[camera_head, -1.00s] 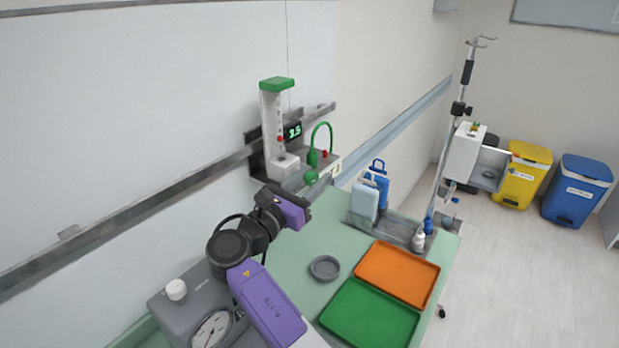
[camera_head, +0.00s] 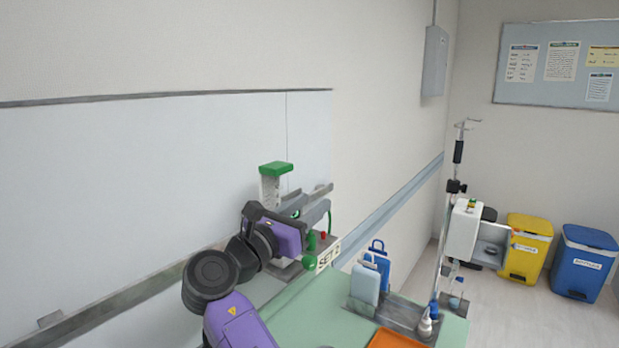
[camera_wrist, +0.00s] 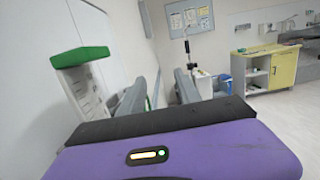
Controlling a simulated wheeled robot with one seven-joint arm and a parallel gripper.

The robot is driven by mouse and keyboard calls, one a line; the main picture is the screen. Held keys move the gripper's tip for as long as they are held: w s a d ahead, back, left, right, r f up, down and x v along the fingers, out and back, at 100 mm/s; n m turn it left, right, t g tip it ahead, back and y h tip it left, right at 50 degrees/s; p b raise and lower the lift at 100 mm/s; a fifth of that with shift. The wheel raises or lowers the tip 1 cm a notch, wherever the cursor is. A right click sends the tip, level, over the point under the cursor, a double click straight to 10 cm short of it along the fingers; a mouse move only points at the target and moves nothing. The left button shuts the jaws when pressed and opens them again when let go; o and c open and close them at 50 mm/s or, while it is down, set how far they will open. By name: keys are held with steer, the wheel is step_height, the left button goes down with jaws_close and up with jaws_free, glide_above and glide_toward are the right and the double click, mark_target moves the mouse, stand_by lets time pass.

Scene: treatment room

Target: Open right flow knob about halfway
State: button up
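The flow meter is a pale upright column (camera_head: 270,190) with a green top (camera_head: 276,168), on a wall rail. It also shows at the left of the wrist view (camera_wrist: 80,57). I cannot tell for certain which is the right flow knob. My gripper (camera_head: 322,202) is above these parts, beside the column, and hides much of the unit. Its fingers (camera_wrist: 160,80) stand apart in the wrist view, with nothing visibly gripped.
A small sign reads "SET 2" (camera_head: 328,257) on the unit's front edge. An orange tray (camera_head: 393,341) is at the picture's bottom. A drip stand (camera_head: 448,215) is at the right.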

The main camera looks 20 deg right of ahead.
step_height(320, 180, up, 7)
stand_by(0.3)
steer(key=shift+f, duration=0.1)
